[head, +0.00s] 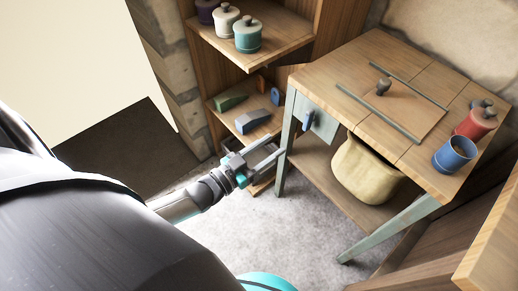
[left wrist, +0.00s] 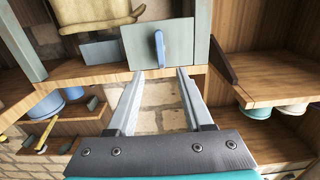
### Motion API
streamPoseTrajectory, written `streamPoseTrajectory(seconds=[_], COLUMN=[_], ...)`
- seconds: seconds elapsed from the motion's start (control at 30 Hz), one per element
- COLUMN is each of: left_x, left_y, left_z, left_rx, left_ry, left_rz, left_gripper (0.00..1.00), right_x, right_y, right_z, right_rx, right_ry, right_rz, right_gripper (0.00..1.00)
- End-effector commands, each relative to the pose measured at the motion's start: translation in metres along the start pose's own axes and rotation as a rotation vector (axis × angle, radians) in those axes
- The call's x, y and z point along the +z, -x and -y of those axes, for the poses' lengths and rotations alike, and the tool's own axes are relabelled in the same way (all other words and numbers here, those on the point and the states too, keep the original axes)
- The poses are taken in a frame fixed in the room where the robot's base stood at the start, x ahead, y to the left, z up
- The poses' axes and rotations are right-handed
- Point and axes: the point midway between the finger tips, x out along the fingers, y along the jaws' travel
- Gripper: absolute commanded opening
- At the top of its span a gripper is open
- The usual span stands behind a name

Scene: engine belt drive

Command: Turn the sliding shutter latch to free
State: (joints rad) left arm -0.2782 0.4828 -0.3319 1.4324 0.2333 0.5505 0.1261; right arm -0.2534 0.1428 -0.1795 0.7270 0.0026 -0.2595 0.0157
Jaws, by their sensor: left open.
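The latch is a blue, elongated handle (head: 309,120) on a grey-blue plate (head: 325,126) at the table's left side. In the left wrist view the blue handle (left wrist: 159,50) stands along the picture's vertical on its plate (left wrist: 182,42), just beyond my fingertips. The sliding shutter (head: 400,104) appears to be the wooden panel with a dark knob (head: 383,86) between two rails on the tabletop. My left gripper (head: 277,156) is open, left of and below the latch in the head view. Nothing is between its fingers (left wrist: 166,78). My right gripper is not in view.
A red jar (head: 475,122) and a blue cup (head: 454,155) stand on the tabletop's right. A beige sack (head: 365,170) sits beneath. A wooden shelf (head: 270,48) with jars and coloured blocks stands behind my left gripper. A table leg (head: 284,150) is close to the gripper.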

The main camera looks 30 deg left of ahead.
Motion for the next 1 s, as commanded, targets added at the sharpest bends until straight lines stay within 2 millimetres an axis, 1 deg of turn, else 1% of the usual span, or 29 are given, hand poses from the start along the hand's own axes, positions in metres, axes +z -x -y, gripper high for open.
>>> streamPoseTrajectory(seconds=[0.03, 0.13, 0.3, 0.9, 1.0], left_x=[-0.001, -0.001, -0.001, 0.0, 0.0], left_y=[0.008, 0.021, 0.032, 0.033, 0.033], left_z=[0.0, 0.0, 0.0, 0.0, 0.0], left_rx=[0.0, 0.0, 0.0, 0.0, 0.0], left_ry=[0.0, 0.0, -0.001, 0.0, 0.0], left_rz=[0.003, 0.002, 0.0, 0.0, 0.0], left_gripper=[0.51, 0.51, 0.51, 0.51, 0.51], right_x=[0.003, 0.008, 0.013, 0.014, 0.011], right_y=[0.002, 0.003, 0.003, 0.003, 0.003], right_z=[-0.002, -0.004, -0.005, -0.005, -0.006], right_rx=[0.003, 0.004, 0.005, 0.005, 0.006], right_ry=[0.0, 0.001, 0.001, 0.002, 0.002], right_rz=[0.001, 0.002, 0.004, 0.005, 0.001], right_gripper=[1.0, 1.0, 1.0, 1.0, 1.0])
